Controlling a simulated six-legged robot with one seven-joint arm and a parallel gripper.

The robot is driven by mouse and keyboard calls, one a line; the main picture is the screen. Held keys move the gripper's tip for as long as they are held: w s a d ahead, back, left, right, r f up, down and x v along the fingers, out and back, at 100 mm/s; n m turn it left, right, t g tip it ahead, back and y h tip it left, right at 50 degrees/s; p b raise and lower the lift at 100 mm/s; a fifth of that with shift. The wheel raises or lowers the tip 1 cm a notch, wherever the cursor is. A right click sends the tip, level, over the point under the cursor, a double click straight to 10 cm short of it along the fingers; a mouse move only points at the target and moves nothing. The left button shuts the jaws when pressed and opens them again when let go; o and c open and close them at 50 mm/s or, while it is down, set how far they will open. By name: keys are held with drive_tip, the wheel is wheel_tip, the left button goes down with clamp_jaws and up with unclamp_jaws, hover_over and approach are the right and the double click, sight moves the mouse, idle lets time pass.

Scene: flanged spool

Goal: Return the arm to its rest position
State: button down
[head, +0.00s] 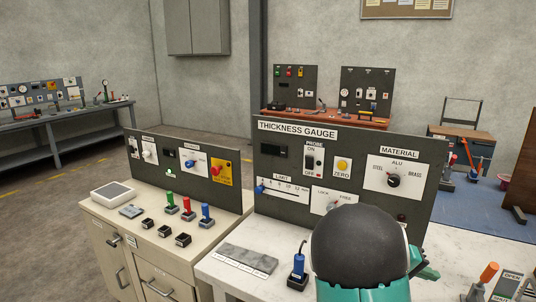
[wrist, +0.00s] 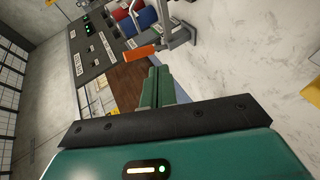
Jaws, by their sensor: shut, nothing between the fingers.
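My gripper (wrist: 160,88) shows in the wrist view with its two green fingers together and nothing between them. Beyond the fingers is a tilted view of a bench with a brown surface (wrist: 128,88). An orange-handled lever (wrist: 140,52) appears close to the fingertips in the picture; I cannot tell the gap. In the head view my arm, with a dark dome and teal housing, stands at the lower middle and hides part of the bench and panel.
A thickness gauge panel (head: 345,165) stands on a pale bench (head: 225,270). Left of it, a cabinet (head: 140,255) carries another panel (head: 180,168) and red, green and blue levers. A blue-handled part (head: 298,268) stands near my arm. An orange-handled lever (head: 488,274) is at lower right.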

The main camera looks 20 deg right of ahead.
drive_tip(key=s+a+r+n+t+y, duration=0.2)
drive_tip(key=s+a+r+t+y, duration=0.1)
drive_tip(key=a, duration=1.1)
drive_tip(key=s+a+r+n+t+y, duration=0.2)
drive_tip(key=a+y, duration=0.3)
drive_tip(key=a, duration=0.9)
drive_tip(key=s+a+r+n+t+y, duration=0.2)
drive_tip(key=s+a+r+t+y, duration=0.2)
drive_tip(key=a, duration=1)
drive_tip(key=shift+s+r+t+y, duration=0.25)
drive_tip(key=shift+r+t+y, duration=0.05)
drive_tip(key=shift+t, duration=0.3)
drive_tip(key=shift+d, duration=0.15)
